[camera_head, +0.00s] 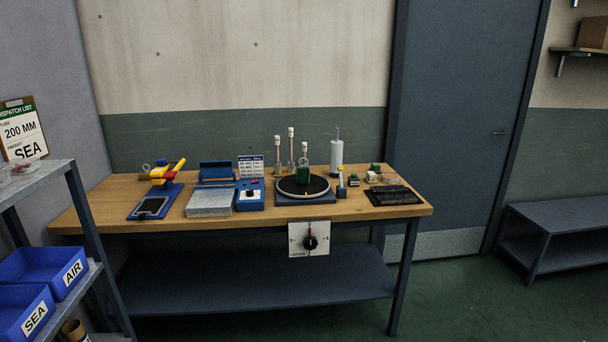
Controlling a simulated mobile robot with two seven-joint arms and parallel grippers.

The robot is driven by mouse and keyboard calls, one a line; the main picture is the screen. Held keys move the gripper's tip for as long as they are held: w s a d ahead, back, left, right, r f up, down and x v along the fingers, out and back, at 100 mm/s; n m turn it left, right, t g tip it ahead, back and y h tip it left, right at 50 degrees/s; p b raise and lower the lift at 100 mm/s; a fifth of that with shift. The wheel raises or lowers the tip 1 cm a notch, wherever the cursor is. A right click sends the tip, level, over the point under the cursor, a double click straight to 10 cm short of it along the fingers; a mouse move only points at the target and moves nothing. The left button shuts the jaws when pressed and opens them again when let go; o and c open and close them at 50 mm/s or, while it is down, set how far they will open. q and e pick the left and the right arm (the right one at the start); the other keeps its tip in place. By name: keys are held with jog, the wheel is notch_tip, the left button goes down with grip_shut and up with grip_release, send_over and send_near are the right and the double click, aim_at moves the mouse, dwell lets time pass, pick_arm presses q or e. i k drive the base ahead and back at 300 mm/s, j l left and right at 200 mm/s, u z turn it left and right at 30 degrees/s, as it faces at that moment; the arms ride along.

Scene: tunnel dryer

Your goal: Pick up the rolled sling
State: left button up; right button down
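I cannot pick out the rolled sling for certain. A tan, round, roll-like thing with a dark centre (74,330) shows at the bottom left, below the blue bins, partly cut off by the frame edge. It is too small and too cropped to tell whether it is a sling. Neither of my grippers shows in the head view.
A grey shelf rack (85,230) at left holds blue bins marked AIR (58,268) and SEA (22,312). A wooden workbench (350,213) carries a turntable (320,190), a blue box (250,202) and several small items. Green floor (450,300) is clear at right, before a low bench (570,215).

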aim_at(303, 172)
jog(key=i+z, duration=0.3)
jog(key=i, duration=0.3)
jog(key=i+z, duration=0.25)
jog(key=i, duration=0.35)
jog(key=i+j+z, duration=0.3)
jog(key=i, duration=0.3)
